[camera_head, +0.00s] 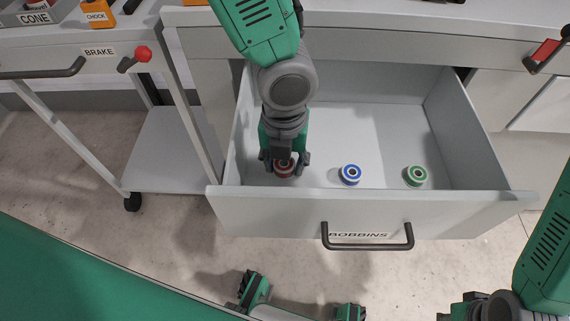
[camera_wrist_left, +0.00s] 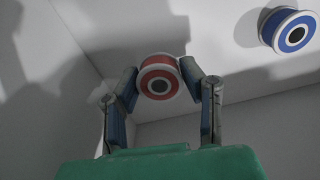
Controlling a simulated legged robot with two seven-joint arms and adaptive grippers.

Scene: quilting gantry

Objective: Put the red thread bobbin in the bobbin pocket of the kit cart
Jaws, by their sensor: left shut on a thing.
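The red thread bobbin (camera_head: 284,170) is in the open drawer (camera_head: 365,213), at its left front. My left gripper (camera_head: 285,160) reaches down into the drawer and is shut on it. In the left wrist view the red bobbin (camera_wrist_left: 158,77) sits between the two fingertips, its round face with white ring and dark centre showing. I cannot tell whether it touches the drawer floor. A wheeled cart (camera_head: 165,150) with a BRAKE label stands at the left; no bobbin pocket can be made out on it. My right arm shows at the lower right; its gripper (camera_head: 455,312) is mostly cut off.
A blue bobbin (camera_head: 350,174) and a green bobbin (camera_head: 416,175) stand on the drawer floor to the right. The drawer front has a dark handle (camera_head: 367,243) and a BOBBINS label. A red brake knob (camera_head: 143,53) and an orange CHOCK block (camera_head: 97,13) are on the cart.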

